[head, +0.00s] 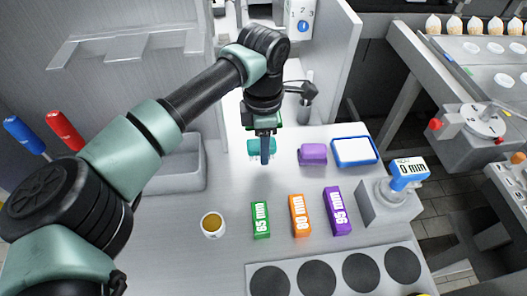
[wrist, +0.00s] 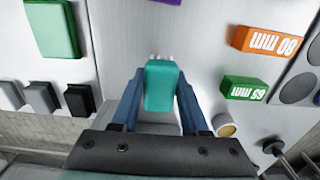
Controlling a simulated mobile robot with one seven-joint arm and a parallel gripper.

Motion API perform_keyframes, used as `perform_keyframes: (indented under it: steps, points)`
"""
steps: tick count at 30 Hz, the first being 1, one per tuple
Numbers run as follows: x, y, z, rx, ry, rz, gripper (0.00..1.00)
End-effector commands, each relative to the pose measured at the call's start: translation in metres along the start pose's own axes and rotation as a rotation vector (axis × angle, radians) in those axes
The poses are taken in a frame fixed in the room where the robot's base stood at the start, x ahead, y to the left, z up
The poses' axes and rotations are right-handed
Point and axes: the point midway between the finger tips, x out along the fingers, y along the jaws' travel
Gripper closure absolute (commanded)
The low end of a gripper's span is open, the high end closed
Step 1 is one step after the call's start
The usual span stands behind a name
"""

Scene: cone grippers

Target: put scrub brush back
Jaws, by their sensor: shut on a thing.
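The teal scrub brush (head: 254,147) is in my gripper (head: 266,152), above or on the pale counter left of a purple block. In the wrist view the brush (wrist: 160,82) sits between the two blue fingers of my gripper (wrist: 160,98), with its white bristle tips showing at the far end. The fingers are shut on its sides. One finger covers part of the brush in the head view. I cannot tell whether the brush touches the counter.
A purple block (head: 313,153) and a blue-rimmed white tray (head: 372,160) lie to the right. Green (head: 261,220), orange (head: 299,215) and purple (head: 337,211) labelled blocks and a small cup (head: 212,224) stand in front. A grey bin (head: 197,180) is at left.

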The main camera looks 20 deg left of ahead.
Motion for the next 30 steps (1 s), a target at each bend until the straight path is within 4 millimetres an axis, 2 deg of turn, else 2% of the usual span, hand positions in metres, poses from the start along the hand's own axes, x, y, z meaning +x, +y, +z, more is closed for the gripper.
perform_keyframes:
  steps: [3, 6, 17, 18, 21, 22, 30]
  points:
    - [0.019, -0.001, 0.001, 0.0, -0.001, -0.004, 1.0]
    - [0.029, -0.001, 0.001, 0.001, -0.001, -0.002, 1.0]
    - [0.034, 0.0, 0.0, 0.001, 0.0, 0.0, 1.0]
    - [0.033, 0.0, 0.0, 0.001, 0.0, 0.0, 0.48]
    - [0.033, 0.0, 0.0, 0.001, 0.0, 0.0, 0.3]
    - [0.033, 0.0, 0.0, 0.001, 0.0, 0.0, 0.26]
    - [0.032, 0.0, 0.0, 0.001, 0.0, 0.0, 0.26]
